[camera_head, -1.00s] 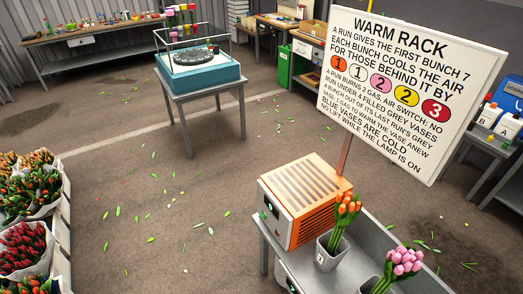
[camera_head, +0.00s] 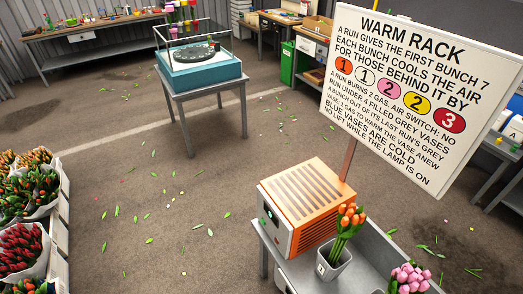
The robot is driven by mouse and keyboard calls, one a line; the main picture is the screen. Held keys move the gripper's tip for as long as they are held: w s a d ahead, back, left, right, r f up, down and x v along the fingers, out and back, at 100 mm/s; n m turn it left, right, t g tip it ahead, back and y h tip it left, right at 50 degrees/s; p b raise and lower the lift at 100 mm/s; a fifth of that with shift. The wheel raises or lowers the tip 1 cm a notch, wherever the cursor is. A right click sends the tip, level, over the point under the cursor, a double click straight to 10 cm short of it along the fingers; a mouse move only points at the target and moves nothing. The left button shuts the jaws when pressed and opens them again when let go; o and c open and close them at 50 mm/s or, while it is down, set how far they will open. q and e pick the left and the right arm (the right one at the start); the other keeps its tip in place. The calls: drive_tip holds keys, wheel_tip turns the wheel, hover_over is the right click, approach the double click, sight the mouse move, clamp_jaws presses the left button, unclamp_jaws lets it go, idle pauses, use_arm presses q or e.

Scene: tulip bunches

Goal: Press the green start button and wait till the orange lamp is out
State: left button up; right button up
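A small green spot on the panel (camera_head: 264,221) may be the start button. I cannot make out the orange lamp or whether it is lit. Orange tulips (camera_head: 350,220) stand in a grey vase (camera_head: 333,262) beside the heater, and pink tulips (camera_head: 409,278) show at the bottom edge. Neither of my grippers is in view.
A WARM RACK sign (camera_head: 410,95) rises behind the heater. A table with a teal turntable case (camera_head: 200,75) stands further back. Crates of wrapped tulips (camera_head: 28,225) line the left edge. The floor between (camera_head: 160,200) is open, with scattered leaves.

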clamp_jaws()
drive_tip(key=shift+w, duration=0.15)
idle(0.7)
